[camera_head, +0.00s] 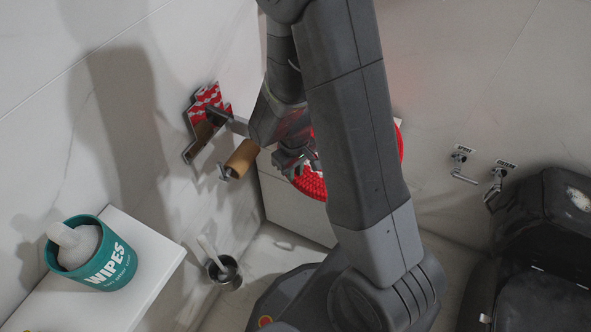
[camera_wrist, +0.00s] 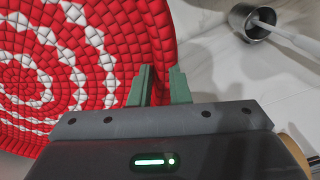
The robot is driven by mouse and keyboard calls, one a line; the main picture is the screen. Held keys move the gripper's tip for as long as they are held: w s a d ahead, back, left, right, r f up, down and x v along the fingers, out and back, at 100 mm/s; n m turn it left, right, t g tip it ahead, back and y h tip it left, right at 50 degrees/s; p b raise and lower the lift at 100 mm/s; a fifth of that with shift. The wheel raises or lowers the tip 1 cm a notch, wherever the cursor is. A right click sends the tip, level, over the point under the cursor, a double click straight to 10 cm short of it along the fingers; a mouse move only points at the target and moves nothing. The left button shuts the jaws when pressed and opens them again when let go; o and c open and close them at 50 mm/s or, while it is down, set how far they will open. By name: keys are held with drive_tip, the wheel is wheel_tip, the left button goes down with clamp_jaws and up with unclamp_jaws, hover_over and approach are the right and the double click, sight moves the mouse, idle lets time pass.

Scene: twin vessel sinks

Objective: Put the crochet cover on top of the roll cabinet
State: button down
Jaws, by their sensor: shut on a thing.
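The crochet cover (camera_head: 310,188) is a round red disc, partly hidden behind my arm in the head view. In the wrist view the cover (camera_wrist: 70,75) shows red and white rings and fills the left side. My gripper (camera_head: 299,161) is shut on the cover's edge; in the wrist view the rim lies between the two green fingers of my gripper (camera_wrist: 161,80). A pale box-like cabinet (camera_head: 285,205), perhaps the roll cabinet, stands behind and below the cover. My arm hides much of it, and I cannot tell whether the cover touches it.
A cardboard roll (camera_head: 243,157) sits on a wall holder left of my gripper, below a reflective plate (camera_head: 200,138). A metal brush pot (camera_head: 226,272) stands below. A teal wipes tub (camera_head: 95,262) is on a white ledge (camera_head: 150,255). Wall valves (camera_head: 460,160) and a black fixture (camera_head: 560,215) are right.

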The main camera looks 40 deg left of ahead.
drive_tip(key=c, duration=1.4)
unclamp_jaws()
drive_tip(key=shift+f, duration=0.1)
drive_tip(key=shift+o, duration=0.2)
wheel_tip(320, 180, up, 12)
drive_tip(key=p, duration=0.2)
